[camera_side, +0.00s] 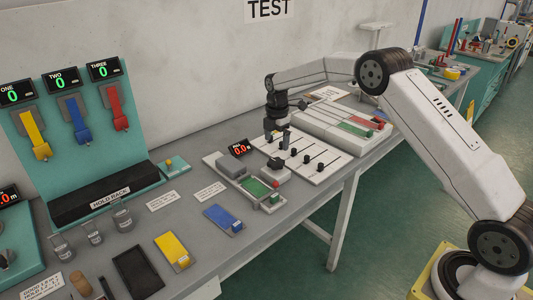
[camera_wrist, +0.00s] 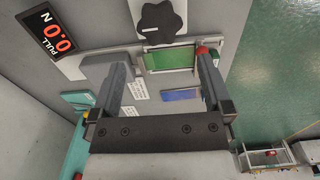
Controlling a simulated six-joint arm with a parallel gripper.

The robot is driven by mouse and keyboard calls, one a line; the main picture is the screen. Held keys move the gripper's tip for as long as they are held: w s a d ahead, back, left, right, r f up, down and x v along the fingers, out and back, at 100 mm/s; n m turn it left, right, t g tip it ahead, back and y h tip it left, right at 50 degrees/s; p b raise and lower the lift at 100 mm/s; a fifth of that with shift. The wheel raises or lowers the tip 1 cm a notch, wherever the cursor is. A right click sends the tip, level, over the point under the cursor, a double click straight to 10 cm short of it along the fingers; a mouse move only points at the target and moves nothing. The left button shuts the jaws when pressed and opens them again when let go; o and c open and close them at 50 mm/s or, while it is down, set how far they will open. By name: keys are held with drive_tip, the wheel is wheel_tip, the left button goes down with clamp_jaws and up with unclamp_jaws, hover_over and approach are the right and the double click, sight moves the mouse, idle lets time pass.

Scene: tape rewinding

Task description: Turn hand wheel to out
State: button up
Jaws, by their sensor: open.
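The black lobed hand wheel (camera_wrist: 160,20) shows at the top of the wrist view, cut by the frame's edge, with a small pale mark on it. In the side view a dark knob that looks like this wheel (camera_side: 275,163) sits on the device at the bench's middle, below my gripper (camera_side: 277,135). In the wrist view my gripper (camera_wrist: 154,66) is open and empty, its two fingers wide apart. The wheel lies beyond the fingertips, apart from them. I cannot read any "out" marking.
A green pad (camera_wrist: 170,59) and a red knob lie beside the wheel. The PULL display (camera_side: 239,148) reads 0.0 N. A slider panel (camera_side: 302,158) stands close to the right. Blue (camera_side: 222,219) and yellow (camera_side: 173,251) pads lie nearer the front.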

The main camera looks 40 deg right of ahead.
sight(276, 161)
drive_tip(key=shift+f, duration=0.1)
drive_tip(key=shift+f, duration=3.85)
drive_tip(key=c, duration=1.1)
